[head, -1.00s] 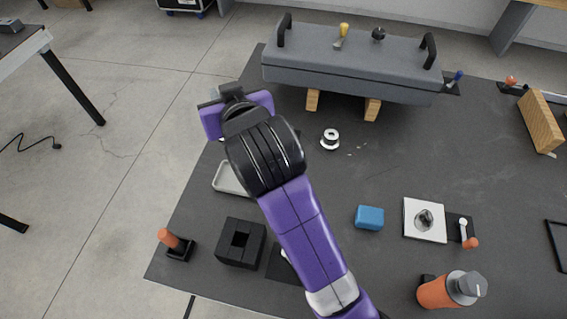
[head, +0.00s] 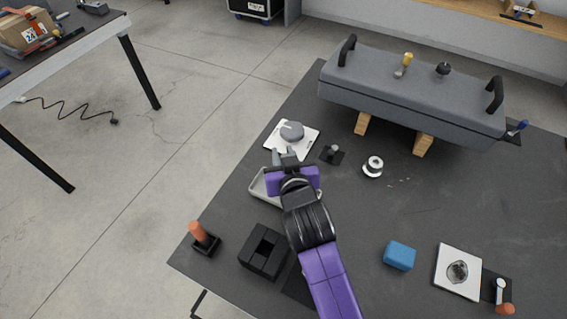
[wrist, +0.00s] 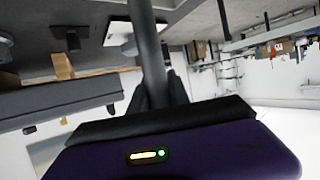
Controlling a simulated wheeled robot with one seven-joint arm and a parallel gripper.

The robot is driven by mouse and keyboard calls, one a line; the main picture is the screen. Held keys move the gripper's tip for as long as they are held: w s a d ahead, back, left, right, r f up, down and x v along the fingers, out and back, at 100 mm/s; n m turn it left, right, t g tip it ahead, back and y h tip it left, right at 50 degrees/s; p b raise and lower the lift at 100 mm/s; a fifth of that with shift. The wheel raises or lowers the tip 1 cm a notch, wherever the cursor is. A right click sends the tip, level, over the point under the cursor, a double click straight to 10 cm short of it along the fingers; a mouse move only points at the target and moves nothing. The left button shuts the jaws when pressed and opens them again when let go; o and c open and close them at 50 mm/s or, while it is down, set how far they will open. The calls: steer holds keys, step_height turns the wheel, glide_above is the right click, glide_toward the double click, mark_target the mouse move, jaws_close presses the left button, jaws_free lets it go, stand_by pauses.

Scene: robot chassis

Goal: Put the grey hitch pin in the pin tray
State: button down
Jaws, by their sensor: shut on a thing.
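My gripper (head: 287,158) is over the far side of a shallow pale tray (head: 258,193), which I take as the pin tray. My arm hides part of the tray. In the wrist view my gripper (wrist: 160,95) is shut on a long grey bar (wrist: 148,45), which looks like the grey hitch pin. It extends away between the dark fingers. In the head view the pin is hard to tell from the fingers. I cannot tell how high it is above the tray.
A white plate with a grey knob (head: 291,132) lies beyond the gripper, with a small dark post (head: 333,151) to its right. A black block (head: 264,252) and an orange handle (head: 199,232) are nearer. A large grey case (head: 410,95) stands on wooden blocks behind.

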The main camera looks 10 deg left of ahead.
steer(key=shift+f, duration=1.95)
steer(key=shift+f, duration=0.15)
steer(key=c, duration=1.2)
jaws_free()
steer(key=shift+c, duration=0.2)
steer(key=v, duration=1.2)
steer(key=shift+r, duration=0.25)
